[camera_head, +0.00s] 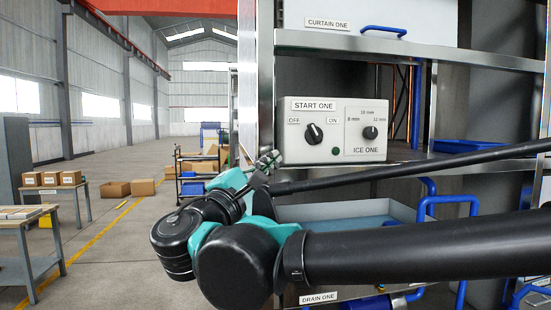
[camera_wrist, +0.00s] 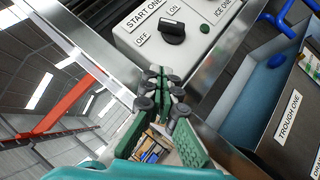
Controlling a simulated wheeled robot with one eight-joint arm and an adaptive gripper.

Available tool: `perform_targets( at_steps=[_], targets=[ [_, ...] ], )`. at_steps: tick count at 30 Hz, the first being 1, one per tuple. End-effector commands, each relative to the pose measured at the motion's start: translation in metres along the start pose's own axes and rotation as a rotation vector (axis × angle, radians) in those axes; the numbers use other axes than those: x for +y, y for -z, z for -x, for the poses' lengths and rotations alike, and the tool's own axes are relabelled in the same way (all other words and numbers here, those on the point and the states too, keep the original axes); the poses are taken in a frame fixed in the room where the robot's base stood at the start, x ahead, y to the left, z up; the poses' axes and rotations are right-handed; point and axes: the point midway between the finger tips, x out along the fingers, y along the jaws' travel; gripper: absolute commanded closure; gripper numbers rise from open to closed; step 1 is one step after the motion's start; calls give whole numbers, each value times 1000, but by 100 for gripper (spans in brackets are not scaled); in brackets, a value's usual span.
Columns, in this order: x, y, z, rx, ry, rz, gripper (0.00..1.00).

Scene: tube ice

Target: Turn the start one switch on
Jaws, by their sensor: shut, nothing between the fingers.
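The start one switch is a black rotary knob (camera_head: 314,133) on a white control box, under a START ONE label. OFF is printed to its left and ON to its right. Its pointer mark leans up and left, toward OFF. In the wrist view the knob (camera_wrist: 172,33) lies just beyond my fingertips, with a gap between. My gripper (camera_head: 268,160) is left of and below the knob in the head view. In the wrist view my gripper (camera_wrist: 160,82) has its green fingers with dark tips together, holding nothing.
The ICE ONE dial (camera_head: 370,133) and a dark green lamp (camera_head: 335,152) share the box. A metal post (camera_head: 265,80) stands just left of the box. A trough (camera_wrist: 255,100) lies below. A blue handle (camera_head: 445,203) sticks out at right.

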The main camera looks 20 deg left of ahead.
Motion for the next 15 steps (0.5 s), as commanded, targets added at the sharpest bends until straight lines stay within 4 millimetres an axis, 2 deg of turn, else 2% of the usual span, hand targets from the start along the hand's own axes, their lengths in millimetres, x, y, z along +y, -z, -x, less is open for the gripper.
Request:
perform_targets(
  at_steps=[9, 11, 15],
  targets=[
    [-1, -1, -64, -4, 2, 2, 100],
    [-1, -1, -76, -3, 1, 3, 100],
    [-1, -15, -90, -1, 1, 1, 100]
  ],
)
